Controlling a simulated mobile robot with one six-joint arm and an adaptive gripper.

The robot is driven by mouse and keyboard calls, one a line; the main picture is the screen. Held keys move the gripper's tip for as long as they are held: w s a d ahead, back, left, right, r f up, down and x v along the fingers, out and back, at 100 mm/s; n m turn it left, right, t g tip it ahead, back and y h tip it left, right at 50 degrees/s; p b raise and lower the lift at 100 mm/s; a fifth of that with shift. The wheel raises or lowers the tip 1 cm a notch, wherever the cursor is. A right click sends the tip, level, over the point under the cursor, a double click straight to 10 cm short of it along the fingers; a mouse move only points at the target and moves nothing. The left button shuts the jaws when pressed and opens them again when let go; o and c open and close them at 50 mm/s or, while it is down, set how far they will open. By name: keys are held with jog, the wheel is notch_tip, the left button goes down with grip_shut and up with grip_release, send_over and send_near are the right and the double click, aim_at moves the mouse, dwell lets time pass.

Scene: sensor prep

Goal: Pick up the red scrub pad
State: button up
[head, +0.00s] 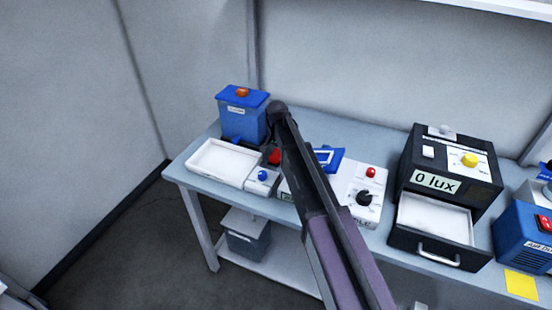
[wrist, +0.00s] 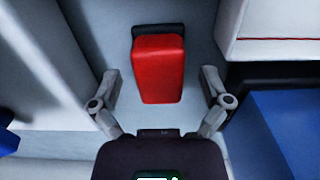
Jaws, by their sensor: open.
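The red scrub pad (wrist: 158,70) shows in the wrist view as a red block with a dark piece (wrist: 158,28) at its far end. My gripper (wrist: 160,82) is open, with one finger on each side of the pad and a gap to it on both sides. I cannot tell how far above the pad the fingers are. My gripper's fingers are hidden there behind my arm.
A white tray (head: 224,174) and a blue box with an orange knob (head: 240,119) stand close by. A small box with a blue button (head: 262,178) is in front. A white device with a red button (head: 360,192) and a black box with a drawer (head: 448,191) stand to the right.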

aim_at(276, 153)
jog(key=c, duration=1.3)
jog(key=shift+c, duration=0.2)
jog(key=shift+r, duration=0.1)
notch_tip(276, 153, up, 10)
jog(key=p, duration=1)
